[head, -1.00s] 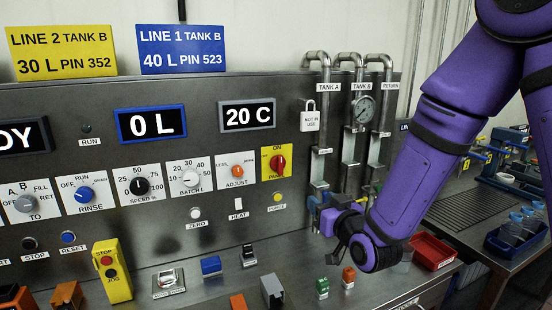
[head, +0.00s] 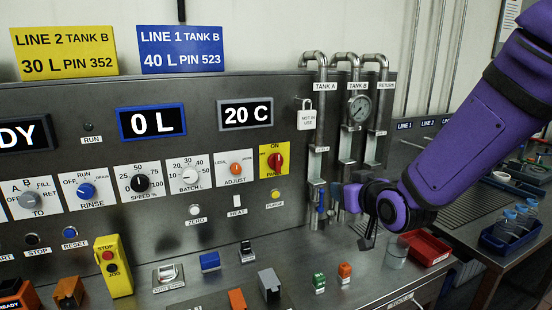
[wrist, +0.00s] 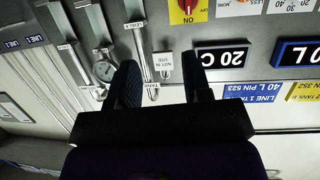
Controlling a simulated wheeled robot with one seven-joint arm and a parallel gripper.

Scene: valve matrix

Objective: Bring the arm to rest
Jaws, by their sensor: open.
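My purple arm (head: 470,140) reaches in from the right in the head view. My gripper (head: 368,238) is in front of the lower right part of the steel panel, its dark jaws seen edge-on and pointing down. In the wrist view, which is upside down, the two fingers of my gripper (wrist: 160,68) stand well apart with nothing between them. The gripper is open and empty.
The panel (head: 220,145) carries displays and knobs. Pipes (head: 350,120) with a gauge (head: 359,108) stand behind my gripper. Loose green (head: 319,282) and orange (head: 345,270) blocks and a red tray (head: 427,247) are below. A side bench holds bottles in a blue bin (head: 510,240).

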